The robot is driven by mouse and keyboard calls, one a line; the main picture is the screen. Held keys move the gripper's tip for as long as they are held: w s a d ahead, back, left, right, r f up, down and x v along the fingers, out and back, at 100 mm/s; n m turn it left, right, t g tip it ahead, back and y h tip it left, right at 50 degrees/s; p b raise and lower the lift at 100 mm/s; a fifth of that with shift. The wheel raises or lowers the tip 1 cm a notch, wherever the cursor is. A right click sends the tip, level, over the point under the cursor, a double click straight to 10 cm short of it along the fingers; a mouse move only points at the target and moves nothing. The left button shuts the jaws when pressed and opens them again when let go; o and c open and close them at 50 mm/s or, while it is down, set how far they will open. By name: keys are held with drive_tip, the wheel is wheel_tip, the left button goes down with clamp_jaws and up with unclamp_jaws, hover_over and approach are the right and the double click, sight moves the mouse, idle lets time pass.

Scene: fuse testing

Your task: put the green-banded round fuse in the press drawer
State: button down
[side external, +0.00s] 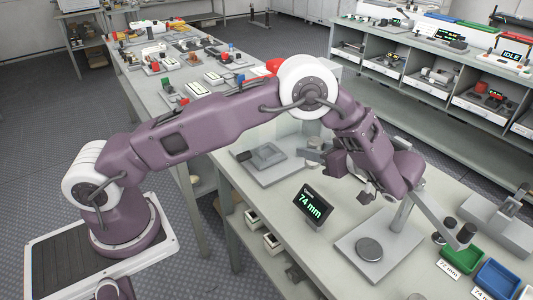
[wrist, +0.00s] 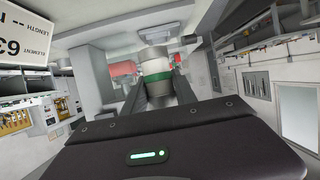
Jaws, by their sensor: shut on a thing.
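The green-banded round fuse (wrist: 157,66) shows in the wrist view as a pale cylinder with a green band. My gripper (wrist: 158,88) is shut on it, one dark finger on each side. In the side view my gripper (side external: 318,156) points left above the bench, right of a grey square tray-like fixture (side external: 266,156) on a flat plate. I cannot make out the fuse in that view. A similar grey square shape (wrist: 160,31) shows beyond the fuse in the wrist view. I cannot tell for certain that this fixture is the press drawer.
A display reading 74 mm (side external: 313,207) stands on the bench below my gripper. A grey base with a round disc (side external: 369,249) and an angled arm is to the right, with green (side external: 462,259) and blue (side external: 497,279) bins beyond. A red cylinder (wrist: 122,68) shows beside the fuse.

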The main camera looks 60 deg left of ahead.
drive_tip(key=s+a, duration=0.2)
drive_tip(key=a, duration=1.6)
wheel_tip(320, 180, down, 7)
drive_tip(key=shift+w+f, duration=0.1)
drive_tip(key=shift+w, duration=0.05)
drive_tip(key=shift+f, duration=0.15)
drive_tip(key=c, duration=1)
unclamp_jaws()
